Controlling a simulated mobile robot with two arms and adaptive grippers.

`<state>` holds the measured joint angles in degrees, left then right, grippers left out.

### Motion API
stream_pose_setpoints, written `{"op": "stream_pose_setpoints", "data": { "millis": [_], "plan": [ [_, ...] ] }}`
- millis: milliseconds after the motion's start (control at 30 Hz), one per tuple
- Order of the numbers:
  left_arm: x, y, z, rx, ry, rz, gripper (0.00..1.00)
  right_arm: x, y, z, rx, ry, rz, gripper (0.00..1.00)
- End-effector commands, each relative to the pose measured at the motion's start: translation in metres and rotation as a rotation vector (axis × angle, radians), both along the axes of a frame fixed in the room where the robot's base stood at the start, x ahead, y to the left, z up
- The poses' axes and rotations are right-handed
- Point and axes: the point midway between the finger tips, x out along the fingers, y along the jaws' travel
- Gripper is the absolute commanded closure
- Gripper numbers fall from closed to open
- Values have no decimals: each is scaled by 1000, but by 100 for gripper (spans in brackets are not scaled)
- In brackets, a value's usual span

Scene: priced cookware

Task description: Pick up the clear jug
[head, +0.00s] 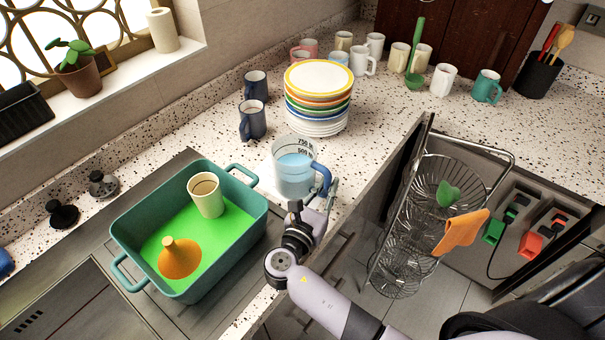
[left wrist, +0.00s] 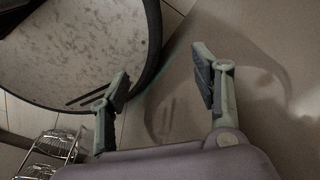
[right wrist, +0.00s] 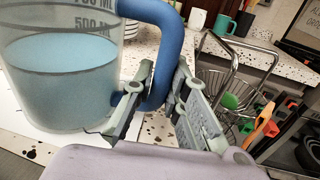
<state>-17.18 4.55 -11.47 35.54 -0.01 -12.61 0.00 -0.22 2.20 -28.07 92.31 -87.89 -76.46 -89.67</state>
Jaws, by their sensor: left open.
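The clear jug (head: 294,170) holds light blue liquid and has a blue handle and printed volume marks. It is upright at the counter's front edge, right of the green tub. In the right wrist view the jug (right wrist: 62,75) fills the left side. My right gripper (head: 312,208) is at the handle, and the right wrist view shows its fingers (right wrist: 163,85) on both sides of the handle's lower part, closed in on it. I cannot tell whether the jug's base touches the counter. My left gripper (left wrist: 160,80) is open and empty, away from the jug.
A stack of plates (head: 318,95) and dark mugs (head: 252,120) stand behind the jug. The green tub (head: 190,290) holds a cream cup (head: 206,194) and an orange object (head: 180,258). A wire rack (head: 410,235) stands to the right, below the counter.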

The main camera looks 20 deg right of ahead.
Motion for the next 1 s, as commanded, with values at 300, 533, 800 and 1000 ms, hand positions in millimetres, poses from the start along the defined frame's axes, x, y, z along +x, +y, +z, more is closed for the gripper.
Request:
{"op": "stream_pose_setpoints", "data": {
  "millis": [300,533,800,1000],
  "plan": [
    [0,0,0,0,0,0,41,0,1,0,1,1,2,100],
    [0,0,0,0,0,0,41,0,1,0,1,0,2,100],
    [0,0,0,0,0,0,41,0,1,0,1,0,3,100],
    [0,0,0,0,1,0,41,1,1,2,1,-6,3,100]
  ]
}}
